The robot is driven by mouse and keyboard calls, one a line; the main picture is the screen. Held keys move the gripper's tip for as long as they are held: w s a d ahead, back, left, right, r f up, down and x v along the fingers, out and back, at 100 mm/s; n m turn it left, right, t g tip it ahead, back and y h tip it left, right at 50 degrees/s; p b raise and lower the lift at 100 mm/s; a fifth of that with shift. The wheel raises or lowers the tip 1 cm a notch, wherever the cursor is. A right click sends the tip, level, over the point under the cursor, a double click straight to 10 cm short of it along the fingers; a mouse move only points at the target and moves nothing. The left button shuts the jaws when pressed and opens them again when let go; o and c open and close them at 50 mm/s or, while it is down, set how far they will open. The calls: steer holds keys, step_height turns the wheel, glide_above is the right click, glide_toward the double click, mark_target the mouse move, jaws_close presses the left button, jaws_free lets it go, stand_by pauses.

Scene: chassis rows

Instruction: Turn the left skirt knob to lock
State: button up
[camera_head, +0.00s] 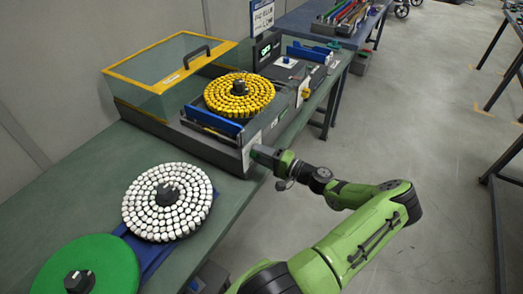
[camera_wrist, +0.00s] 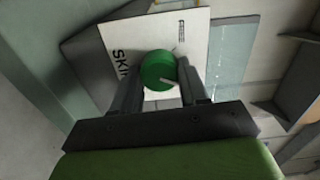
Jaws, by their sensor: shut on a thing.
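The left skirt knob (camera_wrist: 158,70) is a round green knob with a pale pointer line. It stands on a white label plate (camera_wrist: 121,37) whose lettering is partly hidden, with "SKI" readable. In the wrist view my gripper (camera_wrist: 160,80) has one finger on each side of the knob and is shut on it. The pointer line slants toward the lower right of that view. In the head view my gripper (camera_head: 262,156) is at the front face of the grey machine (camera_head: 215,150), below its left part, and hides the knob there.
A disc of yellow pieces (camera_head: 240,95) sits on the machine beside a yellow-framed clear cover (camera_head: 165,75). A disc of white pieces (camera_head: 167,202) and a green disc (camera_head: 90,268) lie on the bench at left. The floor (camera_head: 400,120) right of the bench is open.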

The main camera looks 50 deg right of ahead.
steer(key=shift+m+p, duration=0.5)
steer(key=shift+m, duration=0.7)
steer(key=o, duration=1.1)
steer(key=shift+c, duration=0.2)
steer(key=s+d, duration=0.1)
steer(key=s, duration=1.4)
steer(key=shift+s+d, duration=0.25)
steer(key=shift+s, duration=0.1)
